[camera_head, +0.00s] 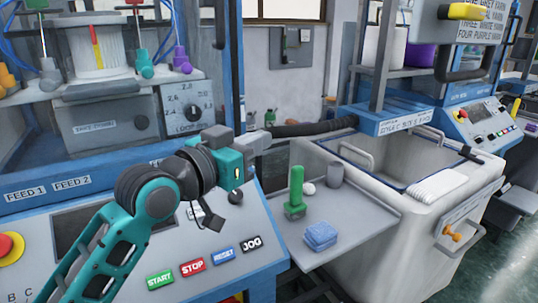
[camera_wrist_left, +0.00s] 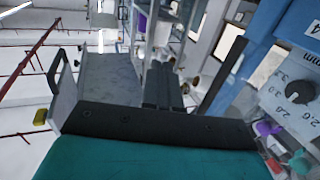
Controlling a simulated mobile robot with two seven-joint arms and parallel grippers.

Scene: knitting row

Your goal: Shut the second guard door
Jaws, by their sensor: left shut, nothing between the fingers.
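A light grey panel with a black bar handle (camera_head: 465,70), which looks like a raised guard door (camera_head: 428,22), hangs at the upper right in the head view. It sits over the second machine and is cut off by the top edge. What looks like the same panel (camera_wrist_left: 105,85) and handle (camera_wrist_left: 56,70) show left of the fingers in the left wrist view. My left gripper (camera_head: 266,139) is shut and empty, in the air left of the panel and well apart from it. Its dark fingers show together in the wrist view (camera_wrist_left: 162,85). My right gripper is not in view.
A grey side shelf (camera_head: 345,245) holds a green brush-like tool (camera_head: 295,192), a folded blue cloth (camera_head: 320,235) and a grey cup (camera_head: 335,173). A white bin (camera_head: 420,240) stands right of it. The near machine's button panel (camera_head: 120,240) lies under my left arm.

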